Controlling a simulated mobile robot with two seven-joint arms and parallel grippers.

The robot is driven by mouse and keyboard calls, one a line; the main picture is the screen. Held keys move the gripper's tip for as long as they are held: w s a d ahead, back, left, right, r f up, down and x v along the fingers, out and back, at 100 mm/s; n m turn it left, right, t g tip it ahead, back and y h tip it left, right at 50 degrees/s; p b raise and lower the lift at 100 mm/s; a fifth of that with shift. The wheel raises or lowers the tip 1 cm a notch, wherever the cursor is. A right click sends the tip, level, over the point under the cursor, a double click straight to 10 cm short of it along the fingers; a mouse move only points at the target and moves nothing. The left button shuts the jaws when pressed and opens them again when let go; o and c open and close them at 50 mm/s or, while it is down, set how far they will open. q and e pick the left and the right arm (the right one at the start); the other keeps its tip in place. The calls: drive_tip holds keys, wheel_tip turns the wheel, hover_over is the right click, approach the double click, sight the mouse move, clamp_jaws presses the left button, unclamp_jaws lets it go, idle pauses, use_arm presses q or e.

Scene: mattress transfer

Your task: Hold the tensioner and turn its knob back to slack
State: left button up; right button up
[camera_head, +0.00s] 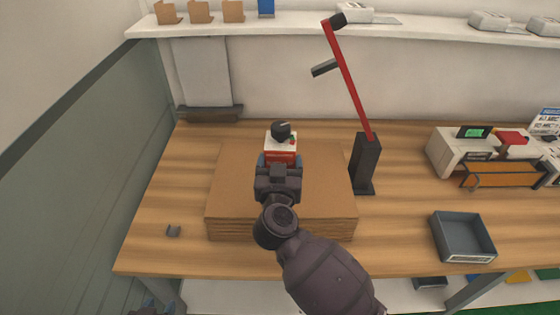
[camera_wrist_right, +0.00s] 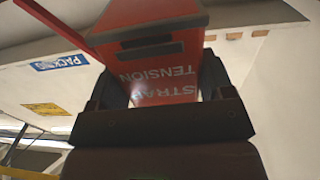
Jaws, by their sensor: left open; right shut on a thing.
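The tensioner (camera_head: 281,149) is a small box with a red lower part and a white top, standing upright over the cardboard stack. Its dark round knob (camera_head: 281,131) sits on top and carries a pale mark. My right gripper (camera_head: 280,163) is shut on the tensioner's body from the near side. In the right wrist view, the red face (camera_wrist_right: 165,75) reads "STRAP TENSION" between the two fingers; the knob is out of sight there. My left gripper (camera_head: 158,306) shows only partly at the bottom left edge, open, below the table front and far from the knob.
A flat cardboard stack (camera_head: 235,190) lies under the tensioner. A red lever (camera_head: 350,85) on a dark post (camera_head: 367,165) stands close on the right. A grey tray (camera_head: 463,238) and a bench machine (camera_head: 490,155) are further right.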

drive_tip(key=shift+f+b, duration=1.5)
drive_tip(key=shift+f, duration=2.75)
